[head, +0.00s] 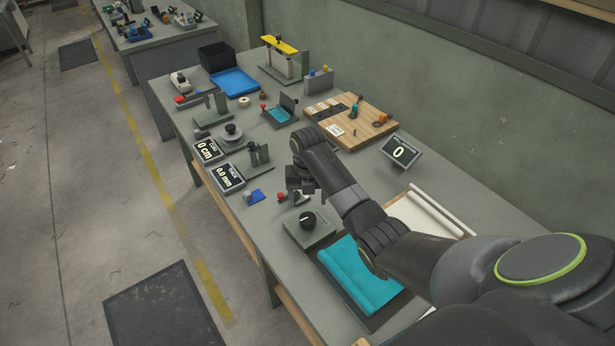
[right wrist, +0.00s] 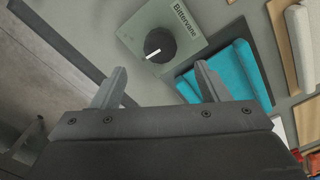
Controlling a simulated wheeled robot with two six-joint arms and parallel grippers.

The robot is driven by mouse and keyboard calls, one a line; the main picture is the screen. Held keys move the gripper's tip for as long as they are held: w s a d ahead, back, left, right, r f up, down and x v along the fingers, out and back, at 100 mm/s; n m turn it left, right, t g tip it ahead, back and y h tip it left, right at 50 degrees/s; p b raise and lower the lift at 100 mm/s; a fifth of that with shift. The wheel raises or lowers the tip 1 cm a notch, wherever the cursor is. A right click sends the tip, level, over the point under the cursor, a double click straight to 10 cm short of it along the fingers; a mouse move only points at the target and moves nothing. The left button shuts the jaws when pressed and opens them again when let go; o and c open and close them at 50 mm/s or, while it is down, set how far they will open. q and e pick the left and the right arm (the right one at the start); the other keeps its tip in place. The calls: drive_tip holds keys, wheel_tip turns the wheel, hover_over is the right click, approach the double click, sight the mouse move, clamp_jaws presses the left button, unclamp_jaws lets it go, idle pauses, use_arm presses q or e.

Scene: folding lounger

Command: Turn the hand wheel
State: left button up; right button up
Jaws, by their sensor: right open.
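A grey-green box (head: 325,236) with a round black knob (head: 306,220) sits on the bench near my right arm. The knob has a white pointer line, and in the right wrist view the knob (right wrist: 159,45) lies just beyond my fingertips; the box is lettered "Bittervane". A round grey wheel-like piece with a dark centre (head: 231,131) stands farther along the bench; I cannot tell which is the hand wheel. My right gripper (right wrist: 160,78) is open and empty, its fingers apart from the knob. In the head view the gripper (head: 300,192) is partly hidden by my arm.
A teal folded cushion (head: 357,276) lies beside the knob box. Small red and blue parts (head: 256,196) lie near the bench's front edge. A wooden board (head: 365,128) and a display reading 0 (head: 400,152) stand behind my arm. Two displays (head: 228,177) stand at left.

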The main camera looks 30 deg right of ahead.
wheel_tip(320, 180, up, 9)
drive_tip(key=shift+f, duration=0.2)
idle(0.5)
